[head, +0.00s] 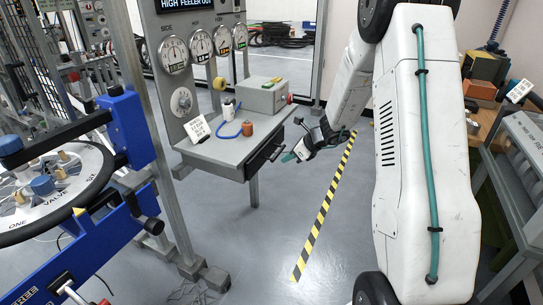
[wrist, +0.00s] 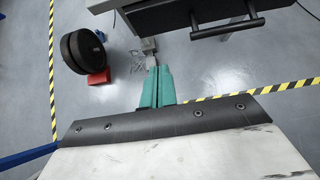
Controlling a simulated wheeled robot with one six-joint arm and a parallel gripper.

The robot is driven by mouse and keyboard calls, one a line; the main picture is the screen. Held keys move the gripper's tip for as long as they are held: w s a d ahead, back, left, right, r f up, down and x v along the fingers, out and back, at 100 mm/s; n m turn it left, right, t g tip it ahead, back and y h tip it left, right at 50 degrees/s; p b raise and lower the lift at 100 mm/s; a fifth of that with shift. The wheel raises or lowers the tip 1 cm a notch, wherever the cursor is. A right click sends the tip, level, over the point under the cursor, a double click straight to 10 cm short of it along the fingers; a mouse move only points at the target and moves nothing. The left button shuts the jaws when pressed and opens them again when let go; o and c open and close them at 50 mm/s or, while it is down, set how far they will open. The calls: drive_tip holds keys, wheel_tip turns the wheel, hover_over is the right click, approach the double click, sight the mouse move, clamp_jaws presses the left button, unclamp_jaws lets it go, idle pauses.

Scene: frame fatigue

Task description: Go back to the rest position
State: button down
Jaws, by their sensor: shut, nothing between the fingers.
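My gripper (head: 290,156) hangs in front of the grey instrument bench (head: 205,150), near the bench's dark drawer. In the wrist view my gripper (wrist: 157,75) shows as two green fingers lying together, with nothing between them. Below the fingers is grey floor. My white arm with its green hose fills the right half of the head view and hides part of the floor and the workbench behind it.
The bench's drawer handle (wrist: 228,28) sticks out to the right of the fingers. A blue rig with a round valve plate (head: 45,205) stands at left. Black weights (wrist: 83,50) are near a red block (wrist: 99,77). Striped tape (head: 325,205) crosses open floor.

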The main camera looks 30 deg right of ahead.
drive_tip(key=shift+s+d+r, duration=0.1)
drive_tip(key=shift+d, duration=0.05)
drive_tip(key=s+a+r+n+g+y, duration=0.1)
drive_tip(key=s+a+r+n+g, duration=0.25)
drive_tip(key=s+a+n, duration=0.35)
drive_tip(key=s+a+r+n+g+y, duration=0.1)
drive_tip(key=s+a+r+n+g, duration=0.3)
drive_tip(key=s+n, duration=0.45)
drive_tip(key=s+a+r+n+h, duration=0.2)
drive_tip(key=s+r+n, duration=0.2)
drive_tip(key=s, duration=0.4)
drive_tip(key=s+a+r+n+t+h, duration=0.1)
drive_tip(key=s+r+n+h, duration=0.1)
drive_tip(key=s+r+n, duration=0.3)
drive_tip(key=s+a+r+n+h, duration=0.2)
drive_tip(key=s+r+n+h, duration=0.1)
drive_tip(key=s, duration=0.7)
wheel_tip(320, 180, up, 2)
drive_tip(key=shift+s+a+r+n+t, duration=0.2)
drive_tip(key=shift+s+a+n+t, duration=0.15)
drive_tip(key=shift+n, duration=0.3)
